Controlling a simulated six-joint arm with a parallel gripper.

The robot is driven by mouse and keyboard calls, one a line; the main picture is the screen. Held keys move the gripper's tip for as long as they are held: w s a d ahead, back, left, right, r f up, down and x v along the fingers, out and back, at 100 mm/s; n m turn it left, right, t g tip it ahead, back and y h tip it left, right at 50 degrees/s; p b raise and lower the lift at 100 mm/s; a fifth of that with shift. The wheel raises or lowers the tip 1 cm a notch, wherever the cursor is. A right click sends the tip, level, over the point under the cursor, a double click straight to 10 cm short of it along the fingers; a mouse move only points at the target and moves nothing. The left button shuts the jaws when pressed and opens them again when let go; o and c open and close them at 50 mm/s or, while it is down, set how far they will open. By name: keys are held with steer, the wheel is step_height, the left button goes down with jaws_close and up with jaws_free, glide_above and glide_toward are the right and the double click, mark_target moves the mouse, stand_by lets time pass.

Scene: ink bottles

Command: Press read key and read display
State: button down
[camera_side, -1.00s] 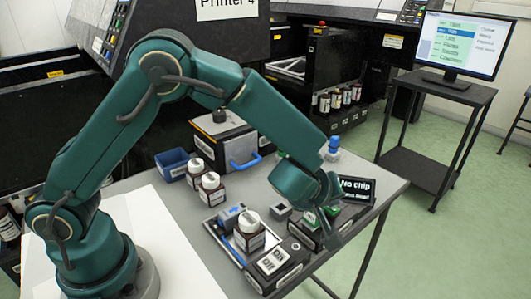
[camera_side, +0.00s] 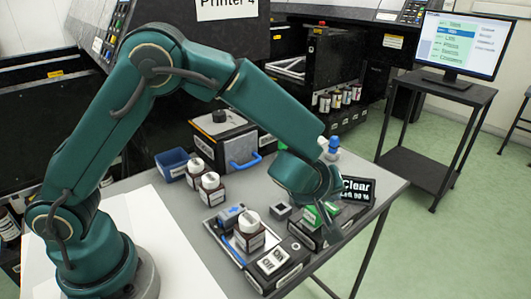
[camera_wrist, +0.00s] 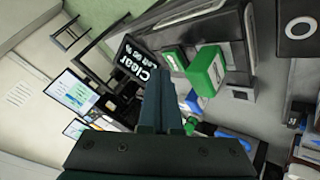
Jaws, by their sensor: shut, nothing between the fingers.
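The display (camera_side: 357,191) is lit and reads "Clear" with "Left 90 %" below, as far as the small text can be read. It also shows, tilted, in the wrist view (camera_wrist: 138,60). A green key (camera_side: 318,214) sits on a dark unit in front of the display; a green block with a pale mark shows in the wrist view (camera_wrist: 208,72). My gripper (camera_side: 334,226) is shut and empty, low beside the green key. I cannot tell whether it touches the key. A brown bottle with a white cap (camera_side: 249,234) stands on the tray (camera_side: 216,234).
A box with On and Off labels (camera_side: 279,263) lies at the table's front edge. Two more white-capped bottles (camera_side: 210,187), a blue bin (camera_side: 172,165) and a box with a blue handle (camera_side: 222,135) stand farther back. A monitor (camera_side: 461,45) stands on a side stand at right.

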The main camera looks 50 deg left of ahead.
mark_target(329, 210)
steer(key=shift+r, duration=0.1)
steer(key=shift+r, duration=2.5)
steer(key=s+a+r+n+y, duration=0.1)
steer(key=s+a+r+n, duration=0.1)
steer(key=s+a+r, duration=0.75)
steer(key=s+d+f+m+g+h, duration=0.1)
steer(key=s+f+m, duration=0.1)
steer(key=s+m, duration=0.4)
steer(key=s+d+f+m+g+h, duration=0.1)
steer(key=s+f+m+g+h, duration=0.1)
steer(key=s+m, duration=0.5)
steer(key=shift+s+f, duration=0.3)
steer(key=shift+s, duration=0.35)
